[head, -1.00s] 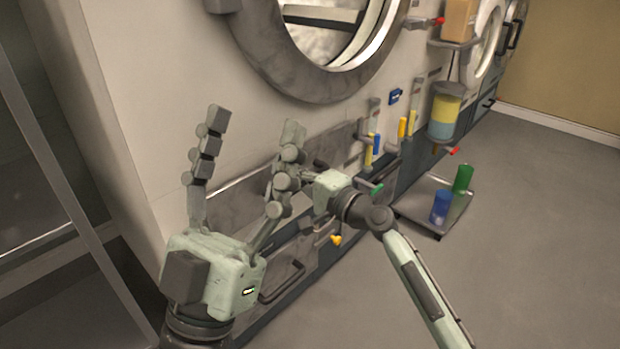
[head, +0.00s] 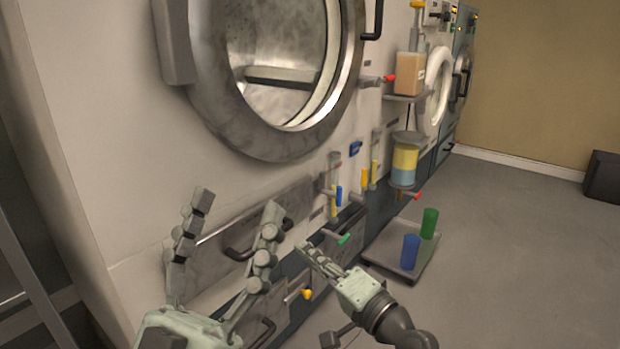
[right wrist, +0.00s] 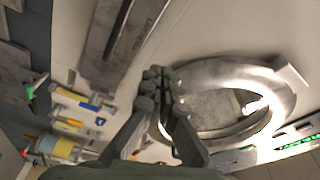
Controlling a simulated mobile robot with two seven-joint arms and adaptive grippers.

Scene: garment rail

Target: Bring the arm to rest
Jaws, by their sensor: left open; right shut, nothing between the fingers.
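My left gripper (head: 236,228) is at the lower left of the head view, its two jointed fingers spread wide with nothing between them. My right gripper (head: 303,250) is to the right of it, in front of the lower panels of the large machine, its fingers together and empty. In the right wrist view the right gripper's fingers (right wrist: 163,78) meet at the middle of the picture, with nothing held. I cannot tell whether either gripper touches the machine front.
A large machine with a round door (head: 275,150) fills the left. A low platform (head: 375,248) on the floor holds a blue cup (head: 410,252) and a green cup (head: 429,223). Dispensers (head: 404,165) and coloured levers stick out from the front.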

